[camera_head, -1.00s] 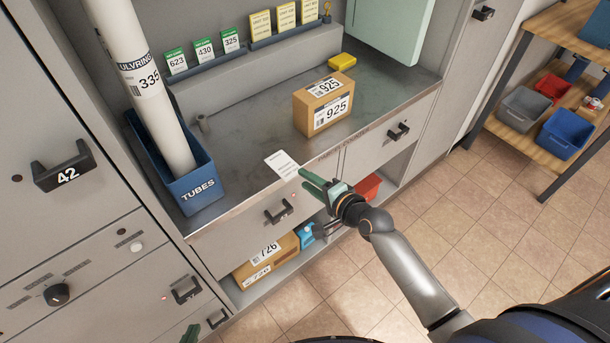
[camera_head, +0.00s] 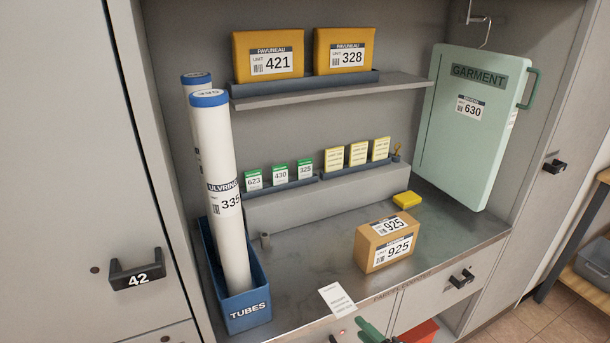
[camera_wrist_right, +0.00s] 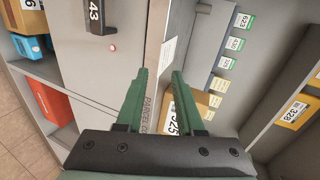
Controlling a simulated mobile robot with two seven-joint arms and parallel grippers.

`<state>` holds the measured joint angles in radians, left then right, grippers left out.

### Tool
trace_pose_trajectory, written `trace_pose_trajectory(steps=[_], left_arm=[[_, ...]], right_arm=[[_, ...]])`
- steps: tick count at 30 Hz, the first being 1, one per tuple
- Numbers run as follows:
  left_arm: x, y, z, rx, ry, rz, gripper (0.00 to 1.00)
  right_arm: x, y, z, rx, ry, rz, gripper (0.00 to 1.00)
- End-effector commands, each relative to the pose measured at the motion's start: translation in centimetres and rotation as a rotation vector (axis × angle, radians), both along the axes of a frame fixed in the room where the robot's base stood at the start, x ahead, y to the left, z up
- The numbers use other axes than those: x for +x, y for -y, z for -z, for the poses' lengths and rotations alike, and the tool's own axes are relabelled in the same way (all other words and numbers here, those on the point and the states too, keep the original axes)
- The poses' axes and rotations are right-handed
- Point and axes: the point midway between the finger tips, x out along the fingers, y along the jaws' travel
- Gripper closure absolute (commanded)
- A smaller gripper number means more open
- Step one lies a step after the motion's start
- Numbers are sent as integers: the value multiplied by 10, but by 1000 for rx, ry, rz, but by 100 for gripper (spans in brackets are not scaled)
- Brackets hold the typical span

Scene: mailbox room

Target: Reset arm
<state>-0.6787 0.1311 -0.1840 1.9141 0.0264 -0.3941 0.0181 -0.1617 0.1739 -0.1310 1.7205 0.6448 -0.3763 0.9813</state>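My right gripper (camera_head: 372,332) shows at the bottom edge of the head view, in front of the counter, with only its green fingertips in sight. In the right wrist view my right gripper (camera_wrist_right: 160,78) has its two green fingers apart with nothing held between them. The parcel counter (camera_head: 330,275) and a white card (camera_head: 337,299) at its front edge lie just beyond the fingers. My left gripper is outside both views.
A cardboard box (camera_head: 388,243) marked 925 and a blue tubes bin (camera_head: 246,304) stand on the counter. A green garment case (camera_head: 470,135) hangs at the right. Cabinet handle 42 (camera_head: 136,270) juts out at left. A red item (camera_head: 420,332) shows below the counter.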

Motion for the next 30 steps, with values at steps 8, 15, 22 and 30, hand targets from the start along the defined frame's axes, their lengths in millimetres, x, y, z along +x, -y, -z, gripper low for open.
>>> trace_pose_trajectory(steps=[8, 15, 22, 30], left_arm=[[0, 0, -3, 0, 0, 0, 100], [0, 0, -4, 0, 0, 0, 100], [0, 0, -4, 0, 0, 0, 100], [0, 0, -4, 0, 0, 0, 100]], right_arm=[[-108, -7, 68, -667, 9, -294, 63], [-188, -7, 95, -1161, 51, -608, 63], [-203, -6, 98, -1256, 65, -679, 63], [-203, -6, 98, -1256, 65, -679, 63]])
